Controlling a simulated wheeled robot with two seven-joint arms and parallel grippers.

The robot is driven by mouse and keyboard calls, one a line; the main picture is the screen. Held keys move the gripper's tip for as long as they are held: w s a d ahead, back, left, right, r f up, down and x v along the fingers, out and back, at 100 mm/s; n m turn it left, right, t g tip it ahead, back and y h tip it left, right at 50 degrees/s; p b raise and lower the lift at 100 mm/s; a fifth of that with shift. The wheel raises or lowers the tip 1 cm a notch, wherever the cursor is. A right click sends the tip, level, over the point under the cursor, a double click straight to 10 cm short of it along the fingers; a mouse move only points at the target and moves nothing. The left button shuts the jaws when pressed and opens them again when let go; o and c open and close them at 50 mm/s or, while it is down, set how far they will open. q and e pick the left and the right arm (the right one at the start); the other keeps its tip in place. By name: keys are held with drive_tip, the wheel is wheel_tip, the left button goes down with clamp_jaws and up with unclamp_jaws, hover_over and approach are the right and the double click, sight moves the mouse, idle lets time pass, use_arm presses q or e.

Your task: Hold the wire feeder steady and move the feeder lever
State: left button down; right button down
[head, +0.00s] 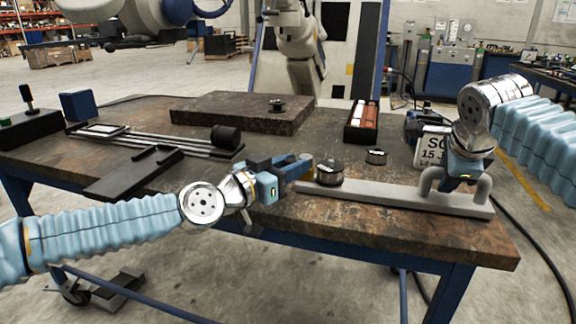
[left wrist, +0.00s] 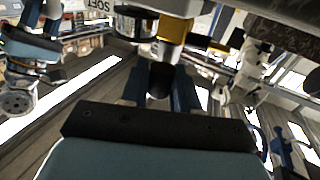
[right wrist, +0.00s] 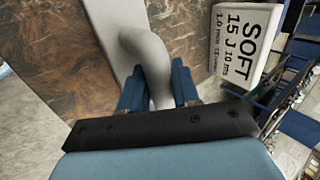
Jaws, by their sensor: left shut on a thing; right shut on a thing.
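The wire feeder is a long grey bar (head: 385,196) lying along the table's front edge, with a grey arched handle (head: 484,190) at its right end and a dark round drum (head: 329,174) near its left end. My right gripper (head: 458,183) is shut on the handle, which also shows between its fingers in the right wrist view (right wrist: 150,60). My left gripper (head: 300,170) is at the feeder's left end, shut on the feeder lever. In the left wrist view, the lever's dark grip (left wrist: 161,80) sits between the blue fingers. The fingers partly hide the lever.
A white box marked SOFT (head: 431,146) stands behind the handle. A small black disc (head: 376,157) lies behind the bar. A dark slab (head: 235,113), a red-filled tray (head: 361,124) and a railed black fixture (head: 150,143) occupy the back and left of the table (head: 250,222).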

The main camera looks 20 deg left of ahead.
use_arm(q)
drive_tip(key=d+n+t+y, duration=0.1)
drive_tip(key=y, duration=0.1)
drive_tip(key=d+n+t+y, duration=0.1)
drive_tip(key=n+y, duration=0.1)
drive_tip(key=y, duration=0.1)
drive_tip(key=shift+s+d+r, duration=0.15)
drive_tip(key=shift+d+r, duration=0.05)
drive_tip(key=y, duration=0.1)
drive_tip(key=n+y, duration=0.1)
drive_tip(key=d+n, duration=0.1)
drive_tip(key=shift+f+y, duration=0.25)
drive_tip(key=shift+y, duration=0.15)
drive_tip(key=shift+w+d+f+n+y, duration=0.2)
drive_tip(key=shift+d+f+n+y, duration=0.25)
drive_tip(key=shift+y, duration=0.35)
drive_tip(key=shift+a+r+n+y, duration=0.15)
drive_tip(key=shift+r+n+y, duration=0.2)
drive_tip(key=shift+n+y, duration=0.25)
drive_tip(key=shift+a+r+n+y, duration=0.1)
drive_tip(key=shift+r+n+y, duration=0.25)
drive_tip(key=shift+y, duration=0.45)
drive_tip(key=shift+d+n+y, duration=0.2)
drive_tip(key=shift+n+y, duration=0.1)
drive_tip(key=shift+w+d, duration=0.1)
drive_tip(key=shift+d, duration=0.1)
